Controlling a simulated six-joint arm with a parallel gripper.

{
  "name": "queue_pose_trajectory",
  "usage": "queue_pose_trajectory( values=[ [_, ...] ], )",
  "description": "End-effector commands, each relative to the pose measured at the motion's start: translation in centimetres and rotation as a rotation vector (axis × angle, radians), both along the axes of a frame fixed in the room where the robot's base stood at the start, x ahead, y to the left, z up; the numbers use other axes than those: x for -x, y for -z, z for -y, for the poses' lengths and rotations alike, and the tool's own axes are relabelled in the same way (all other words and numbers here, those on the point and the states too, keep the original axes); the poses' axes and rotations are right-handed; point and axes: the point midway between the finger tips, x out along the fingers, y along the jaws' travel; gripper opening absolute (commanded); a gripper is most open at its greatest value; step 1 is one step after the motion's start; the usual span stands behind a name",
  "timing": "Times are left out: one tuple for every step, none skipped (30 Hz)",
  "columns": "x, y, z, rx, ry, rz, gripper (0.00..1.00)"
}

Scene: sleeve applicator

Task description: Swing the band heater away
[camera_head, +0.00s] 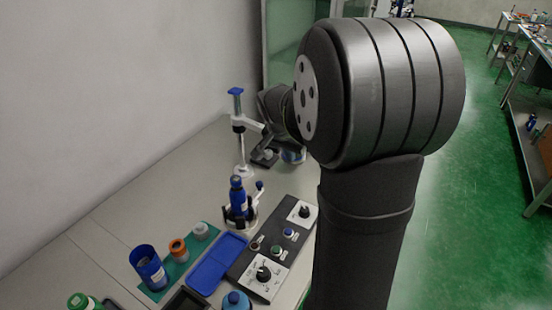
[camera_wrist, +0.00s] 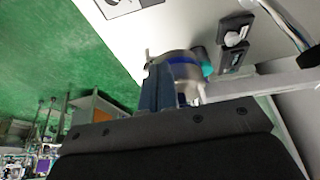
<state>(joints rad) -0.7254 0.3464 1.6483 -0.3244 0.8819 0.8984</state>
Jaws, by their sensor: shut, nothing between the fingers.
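The band heater appears to be the silver ring with a blue band (camera_wrist: 178,58) in the wrist view, on the end of a pale bar (camera_wrist: 245,86) that comes in from the right. My gripper (camera_wrist: 170,75) is shut and empty, with its fingers right against or just in front of the ring; I cannot tell whether they touch. In the head view, a white post with a blue top (camera_head: 238,115) stands at the back of the bench. My dark wrist is behind it, and a partly hidden blue-and-white cylinder (camera_head: 293,156) shows beside it. The fingertips are hidden there.
A blue bottle (camera_head: 238,194) stands upright in a holder in front of the post. A control panel (camera_head: 265,275) with knobs and a blue tray (camera_head: 216,265) lie nearer. A blue cup (camera_head: 148,266) is at the left. The bench's left back is clear.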

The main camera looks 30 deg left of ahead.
Motion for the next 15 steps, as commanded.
queue_pose_trajectory(
  values=[
    [-0.6, 0.0, 0.2, 0.0, 0.003, 0.0, 0.0],
    [-0.9, 0.0, 0.3, 0.0, 0.003, 0.001, 0.0],
    [-1.2, 0.0, 0.4, 0.0, 0.002, 0.001, 0.0],
    [-1.4, 0.0, 0.4, 0.001, 0.001, 0.001, 0.0],
    [-1.5, 0.0, 0.5, 0.001, 0.001, 0.001, 0.0],
    [-1.7, 0.0, 0.5, 0.001, 0.001, 0.0, 0.0],
    [-1.9, 0.0, 0.6, 0.0, 0.002, 0.0, 0.0],
    [-2.0, 0.0, 0.6, 0.0, 0.002, 0.0, 0.0],
    [-2.1, 0.0, 0.6, 0.0, 0.002, 0.0, 0.0],
    [-2.2, 0.0, 0.6, 0.0, 0.002, 0.0, 0.0],
    [-2.2, 0.0, 0.6, 0.0, 0.002, 0.0, 0.0],
    [-2.3, 0.0, 0.6, 0.0, 0.002, 0.001, 0.0],
    [-2.3, 0.0, 0.7, 0.0, 0.002, 0.001, 0.0],
    [-2.4, 0.0, 0.7, 0.0, 0.002, 0.002, 0.0],
    [-2.4, 0.0, 0.7, 0.0, 0.002, 0.002, 0.0]
  ],
)
